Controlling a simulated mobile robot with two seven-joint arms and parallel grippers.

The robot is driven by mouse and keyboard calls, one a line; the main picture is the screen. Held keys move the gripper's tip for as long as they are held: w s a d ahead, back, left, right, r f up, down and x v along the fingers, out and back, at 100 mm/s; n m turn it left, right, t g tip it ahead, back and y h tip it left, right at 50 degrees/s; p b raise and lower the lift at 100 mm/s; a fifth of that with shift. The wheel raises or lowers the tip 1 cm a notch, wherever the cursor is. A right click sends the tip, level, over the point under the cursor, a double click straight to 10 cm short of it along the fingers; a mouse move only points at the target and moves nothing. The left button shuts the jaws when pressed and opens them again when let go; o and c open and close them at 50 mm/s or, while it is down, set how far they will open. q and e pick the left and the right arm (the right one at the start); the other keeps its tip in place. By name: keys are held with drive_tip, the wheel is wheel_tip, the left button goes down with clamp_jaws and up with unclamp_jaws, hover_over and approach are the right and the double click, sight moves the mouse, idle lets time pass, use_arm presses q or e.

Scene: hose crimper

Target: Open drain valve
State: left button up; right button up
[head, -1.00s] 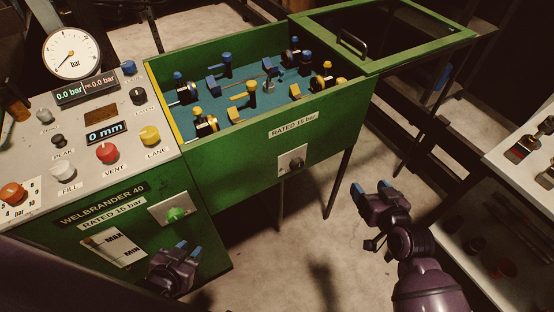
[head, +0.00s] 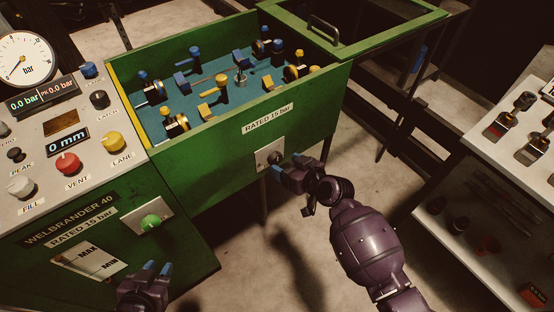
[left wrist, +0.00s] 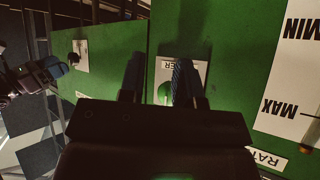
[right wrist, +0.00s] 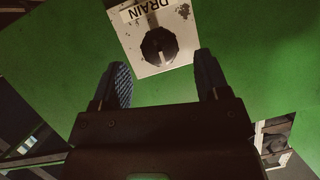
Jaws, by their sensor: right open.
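The drain valve is a dark round knob (head: 271,156) on a pale plate on the green tank's front. In the right wrist view, the knob (right wrist: 158,46) has a pale bar across it and sits under the word DRAIN. My right gripper (head: 288,165) is open just in front of the plate. In the right wrist view its fingers (right wrist: 162,78) stand on either side below the knob, with no visible contact. My left gripper (head: 156,268) is open and empty, low before the cabinet, below a green knob (head: 151,221). That knob also shows between its fingers in the left wrist view (left wrist: 165,92).
The control panel (head: 40,150) with gauge and coloured knobs is at left. The open green tank (head: 200,165) holds blue and yellow fittings. A white shelf unit (head: 480,180) stands at right. The floor between is clear.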

sight(278, 161)
drive_tip(key=x, duration=0.3)
drive_tip(key=shift+w+a+f+b, duration=0.15)
drive_tip(key=shift+w+f+b, duration=0.05)
drive_tip(key=shift+b, duration=0.1)
drive_tip(key=shift+w+a+f, duration=0.1)
drive_tip(key=shift+w+a, duration=0.2)
drive_tip(key=shift+w, duration=0.05)
drive_tip(key=c, duration=0.9)
